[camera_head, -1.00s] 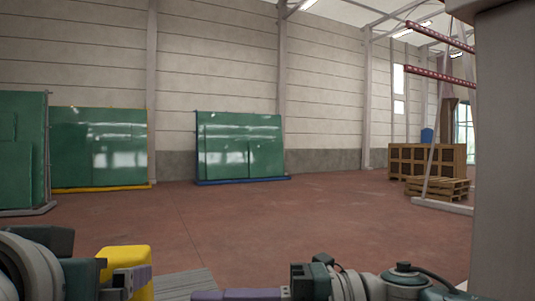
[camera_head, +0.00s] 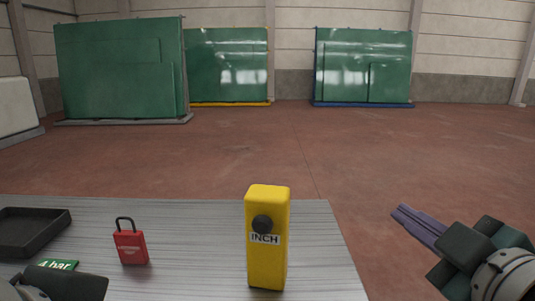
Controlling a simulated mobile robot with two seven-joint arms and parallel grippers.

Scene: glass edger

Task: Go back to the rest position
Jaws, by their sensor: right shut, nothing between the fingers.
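My right gripper (camera_head: 418,226) shows at the lower right of the head view, off the right side of the grey table (camera_head: 200,225). Its purple fingers lie together and hold nothing; they point up and left over the floor. Part of my left arm shows at the lower left corner, dark and cut off by the frame edge. The fingers of my left gripper cannot be made out.
A yellow post with a black knob marked INCH (camera_head: 267,260), a red padlock (camera_head: 130,245), a black tray (camera_head: 60,232) and a green "4 bar" label (camera_head: 58,264) are on the table. Green glass racks (camera_head: 118,70) stand far back. The red floor (camera_head: 380,160) between is clear.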

